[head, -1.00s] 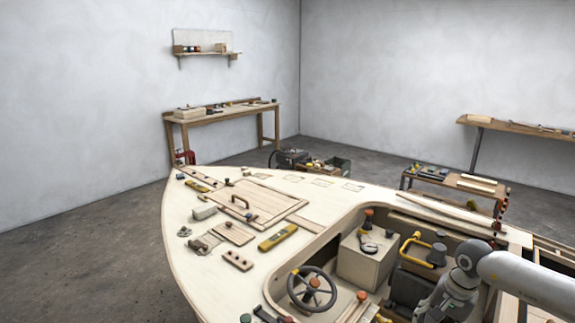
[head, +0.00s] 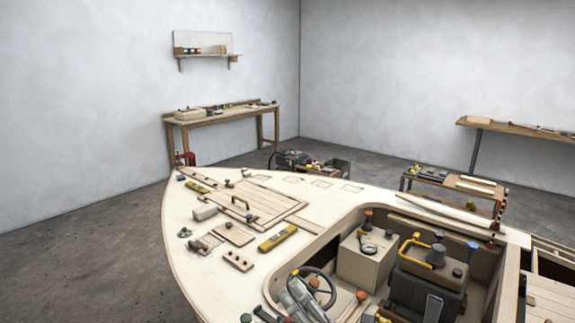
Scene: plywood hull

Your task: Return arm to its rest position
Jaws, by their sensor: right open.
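My right gripper (head: 301,301) shows as grey metal parts at the bottom edge, in front of the dark steering wheel (head: 325,280) in the cockpit. It is open, and I see nothing held in it. I cannot tell whether it touches the wheel; its lower part is cut off by the frame. A small grey piece (head: 433,308) in front of the dark seat may be part of my arm. My left gripper is not in view.
The pale hull deck (head: 200,275) carries a hatch panel (head: 262,208), a yellow level (head: 278,238) and small blocks. Benches line the walls; floor at left is clear.

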